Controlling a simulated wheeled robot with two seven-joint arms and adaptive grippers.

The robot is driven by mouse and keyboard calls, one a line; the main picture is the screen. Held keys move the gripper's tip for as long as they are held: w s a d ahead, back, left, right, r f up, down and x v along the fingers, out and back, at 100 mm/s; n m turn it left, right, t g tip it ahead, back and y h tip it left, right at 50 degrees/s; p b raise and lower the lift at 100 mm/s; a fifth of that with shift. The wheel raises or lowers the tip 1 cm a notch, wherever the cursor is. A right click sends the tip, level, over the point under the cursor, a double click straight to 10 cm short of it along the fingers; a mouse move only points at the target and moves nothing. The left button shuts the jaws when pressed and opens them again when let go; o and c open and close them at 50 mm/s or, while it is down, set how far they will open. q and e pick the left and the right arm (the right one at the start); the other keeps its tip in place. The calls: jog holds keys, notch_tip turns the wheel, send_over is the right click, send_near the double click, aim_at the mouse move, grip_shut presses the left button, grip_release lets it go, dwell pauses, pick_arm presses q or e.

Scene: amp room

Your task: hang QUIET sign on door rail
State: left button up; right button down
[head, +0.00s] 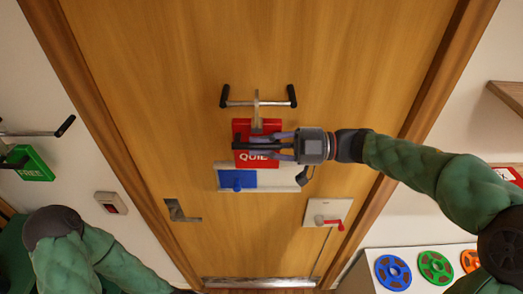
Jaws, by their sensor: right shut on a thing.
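The red QUIET sign (242,159) is in front of the wooden door (330,60), its face partly covered by my right gripper (262,146). The gripper comes in from the right and is shut on the sign. A pale hook (257,110) rises from the sign's top and overlaps the dark-ended door rail (273,103). I cannot tell whether the hook rests on the rail or is in front of it. My left arm shows at the lower left, but its gripper is out of view.
Below the sign is a white panel with a blue plate (237,180). The door has a handle (178,211) and a red lever (329,222). A green FREE sign (32,163) hangs at left. Coloured reels (434,267) lie lower right. A wooden shelf (508,95) juts out at right.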

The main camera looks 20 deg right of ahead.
jog(key=shift+w+d+f+b, duration=0.25)
jog(key=shift+w+f, duration=0.2)
jog(key=shift+w, duration=0.3)
jog(key=shift+w+d+f+b, duration=0.2)
jog(key=shift+w+f, duration=0.3)
jog(key=shift+w, duration=0.2)
jog(key=shift+w+d+f+b, duration=0.2)
jog(key=shift+w+f, duration=0.25)
jog(key=shift+w, duration=0.3)
jog(key=c, duration=1.1)
grip_release()
jog(key=shift+c, duration=0.2)
jog(key=v, duration=1.2)
